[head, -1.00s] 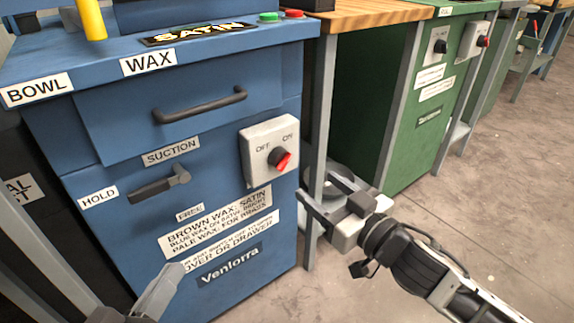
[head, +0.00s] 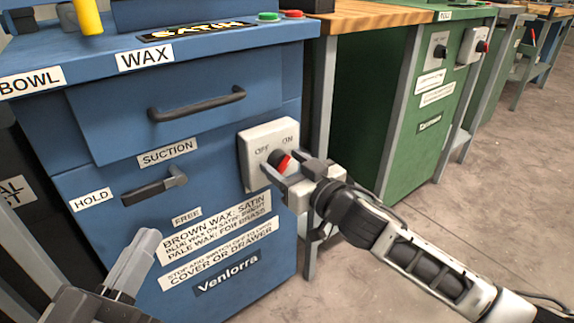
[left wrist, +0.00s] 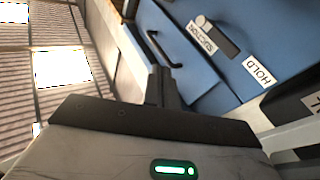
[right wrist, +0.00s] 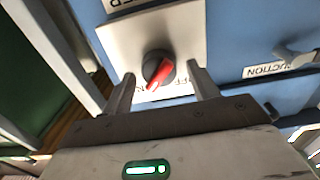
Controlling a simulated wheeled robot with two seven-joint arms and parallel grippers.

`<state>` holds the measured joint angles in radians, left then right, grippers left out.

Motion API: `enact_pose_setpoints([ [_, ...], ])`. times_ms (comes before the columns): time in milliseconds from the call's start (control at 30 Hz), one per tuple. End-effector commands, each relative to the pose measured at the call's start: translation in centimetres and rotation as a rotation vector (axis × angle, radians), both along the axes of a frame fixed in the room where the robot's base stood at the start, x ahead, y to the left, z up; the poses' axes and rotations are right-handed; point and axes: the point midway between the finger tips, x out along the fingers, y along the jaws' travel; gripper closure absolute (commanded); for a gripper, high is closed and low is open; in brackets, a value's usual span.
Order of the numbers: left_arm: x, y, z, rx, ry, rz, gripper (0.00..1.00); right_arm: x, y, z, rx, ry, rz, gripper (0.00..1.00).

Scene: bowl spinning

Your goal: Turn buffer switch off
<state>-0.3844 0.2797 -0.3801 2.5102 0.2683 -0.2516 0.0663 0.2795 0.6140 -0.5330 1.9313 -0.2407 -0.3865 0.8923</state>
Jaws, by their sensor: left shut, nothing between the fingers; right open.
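The switch is a white box (head: 253,160) on the blue cabinet's front, marked OFF on the left and ON on the right. Its red and black knob (head: 282,162) is partly covered by my right gripper (head: 289,168). In the right wrist view, the knob (right wrist: 157,70) sits between the open fingers (right wrist: 163,84), and its white-tipped end points toward the ON side. I cannot tell whether the fingers touch the knob. My left gripper (head: 145,262) is shut and empty, low in front of the cabinet; its fingers also show in the left wrist view (left wrist: 164,86).
The blue cabinet has a drawer handle (head: 197,103) and a suction lever (head: 155,187) left of the switch. A green cabinet (head: 425,110) with another switch box (head: 437,50) stands at the right. A grey table leg (head: 323,110) is close beside my right gripper.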

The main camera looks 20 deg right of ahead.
Motion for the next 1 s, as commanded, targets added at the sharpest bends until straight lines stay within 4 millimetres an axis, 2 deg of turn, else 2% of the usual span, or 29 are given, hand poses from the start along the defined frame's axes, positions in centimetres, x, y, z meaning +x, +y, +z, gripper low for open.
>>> enact_pose_setpoints([
  [33, 0.0, 0.0, 0.0, 0.000, 0.000, 0.000, 1.00, 0.0, 0.0, 0.0, 0.000, 0.000, 0.000, 0.41],
  [67, 0.0, 0.0, 0.0, 0.000, 0.000, 0.000, 1.00, 0.0, 0.0, 0.0, 0.000, 0.000, 0.000, 0.46],
  [200, 0.0, 0.0, 0.0, 0.000, 0.000, 0.000, 1.00, 0.0, 0.0, 0.0, 0.000, 0.000, 0.000, 0.84],
  [567, -0.1, -0.1, 0.1, -0.009, 0.032, -0.011, 1.00, -0.1, 0.0, 0.1, -0.037, -0.012, 0.000, 0.84],
  [767, -1.0, -0.4, -2.4, -0.063, 0.238, -0.028, 1.00, -0.1, 0.1, 0.3, -0.137, -0.049, -0.001, 0.84],
  [933, -2.5, -1.0, -4.4, -0.117, 0.437, -0.061, 1.00, -0.1, 0.1, 0.4, -0.271, -0.097, -0.001, 0.84],
  [1000, -2.3, -0.8, -4.4, -0.078, 0.429, -0.049, 1.00, -0.1, 0.1, 0.3, -0.333, -0.118, -0.001, 0.84],
])
